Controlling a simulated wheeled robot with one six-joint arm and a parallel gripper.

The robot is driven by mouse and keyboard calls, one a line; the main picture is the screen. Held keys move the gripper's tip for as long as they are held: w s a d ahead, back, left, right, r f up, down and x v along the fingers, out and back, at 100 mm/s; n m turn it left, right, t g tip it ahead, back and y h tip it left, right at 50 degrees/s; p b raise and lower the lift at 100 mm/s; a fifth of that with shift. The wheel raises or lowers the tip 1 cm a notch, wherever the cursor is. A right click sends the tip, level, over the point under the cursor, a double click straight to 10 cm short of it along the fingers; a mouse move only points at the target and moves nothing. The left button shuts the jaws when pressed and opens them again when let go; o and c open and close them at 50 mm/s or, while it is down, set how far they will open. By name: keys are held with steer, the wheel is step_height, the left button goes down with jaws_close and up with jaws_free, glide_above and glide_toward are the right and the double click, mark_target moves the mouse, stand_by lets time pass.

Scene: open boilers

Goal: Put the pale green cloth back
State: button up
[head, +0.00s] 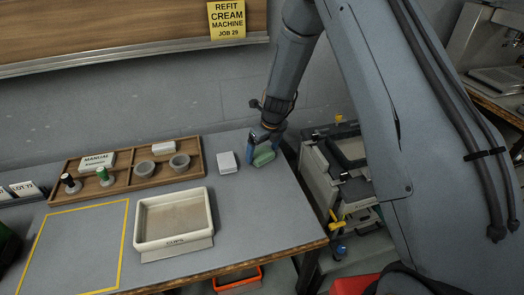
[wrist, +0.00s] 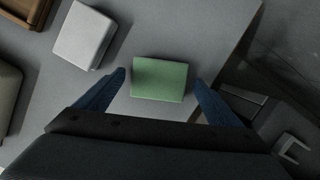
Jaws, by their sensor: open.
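The pale green cloth (head: 264,155) lies folded on the grey bench top, near its right end. It also shows in the wrist view (wrist: 159,79) as a green block-like fold between my fingertips. My gripper (head: 264,146) is open and low over the cloth. In the wrist view my gripper (wrist: 160,82) has one blue finger on each side of the cloth, with a gap showing at both sides. I cannot tell whether the fingertips touch the bench.
A white folded cloth or block (head: 228,161) lies just left of the green cloth. A wooden tray (head: 125,180) holds bowls, spools and a "MANUAL" card. A cream "CUPS" tray (head: 174,243) and a yellow-outlined area (head: 75,248) are in front. The bench's right edge is close.

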mark_target(267, 163)
steer(key=b+v, duration=0.2)
steer(key=v, duration=0.9)
steer(key=s+d+r+n, duration=0.2)
steer(key=s+d+n, duration=0.1)
steer(key=s+n, duration=0.6)
steer(key=s+d+r+n+h, duration=0.1)
steer(key=s+d+n, duration=0.3)
steer(key=s+n, duration=0.5)
steer(key=s+d+r+n+g, duration=0.1)
steer(key=s+d+n, duration=0.3)
steer(key=s+n, duration=0.4)
steer(key=shift+s+r+n+h+b, duration=0.35)
steer(key=shift+r+n, duration=0.55)
steer(key=shift+n, duration=0.7)
